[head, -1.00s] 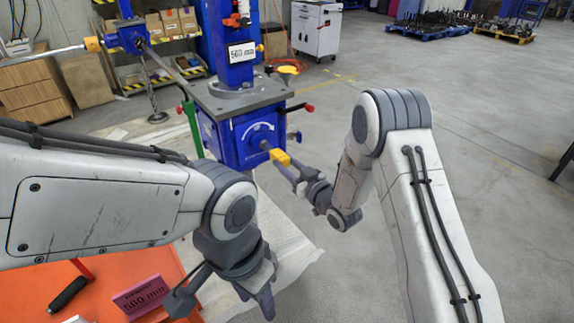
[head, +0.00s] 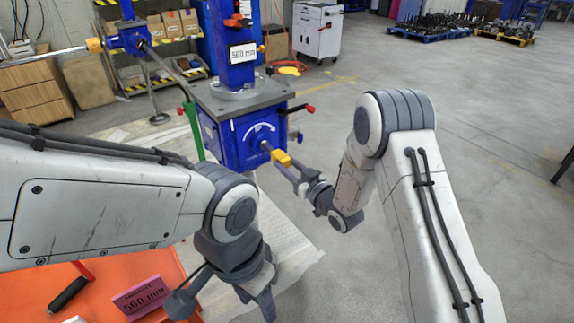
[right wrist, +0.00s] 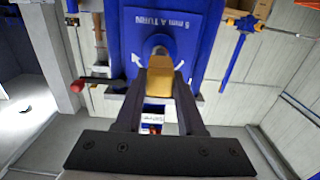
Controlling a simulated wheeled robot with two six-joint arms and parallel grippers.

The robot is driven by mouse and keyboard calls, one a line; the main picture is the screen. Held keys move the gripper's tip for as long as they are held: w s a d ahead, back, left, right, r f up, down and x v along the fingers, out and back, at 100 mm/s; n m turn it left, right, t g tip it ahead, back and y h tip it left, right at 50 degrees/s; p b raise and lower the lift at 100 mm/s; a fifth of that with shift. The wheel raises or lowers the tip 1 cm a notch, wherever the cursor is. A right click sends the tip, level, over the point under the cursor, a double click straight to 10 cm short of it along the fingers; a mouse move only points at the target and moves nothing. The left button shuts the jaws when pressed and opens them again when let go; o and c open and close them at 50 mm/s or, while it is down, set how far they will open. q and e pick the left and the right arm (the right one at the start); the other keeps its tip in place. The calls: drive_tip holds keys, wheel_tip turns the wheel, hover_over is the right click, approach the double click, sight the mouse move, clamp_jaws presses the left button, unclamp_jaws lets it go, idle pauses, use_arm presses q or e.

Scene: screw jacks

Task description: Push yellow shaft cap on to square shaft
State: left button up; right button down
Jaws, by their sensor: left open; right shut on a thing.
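The yellow shaft cap (head: 281,158) is held between the fingers of my right gripper (head: 288,165), in front of the blue jack housing (head: 229,143). The grey shaft (head: 266,146) sticks out of the housing face, in line with the cap. In the right wrist view the cap (right wrist: 160,78) sits between my right gripper's fingers (right wrist: 158,90), with the shaft end (right wrist: 160,51) just beyond it. The cap's far end meets or overlaps the shaft; I cannot tell how far it is on. My left gripper (head: 224,302) is open and empty at the lower middle, apart from the jack.
An orange surface (head: 110,285) with a pink sign (head: 139,298) and a black-handled tool (head: 69,294) lies lower left. A second blue unit (head: 128,37) stands back left.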

sight(277, 156)
drive_tip(key=shift+b, duration=0.4)
idle(0.5)
drive_tip(key=shift+b+x, duration=0.6)
drive_tip(key=shift+x, duration=1.85)
drive_tip(key=shift+c, duration=2.2)
unclamp_jaws()
drive_tip(key=shift+s, duration=0.1)
drive_tip(key=b+v, duration=0.1)
drive_tip(key=v, duration=0.9)
drive_tip(key=shift+s+d, duration=0.1)
drive_tip(key=shift+d, duration=0.05)
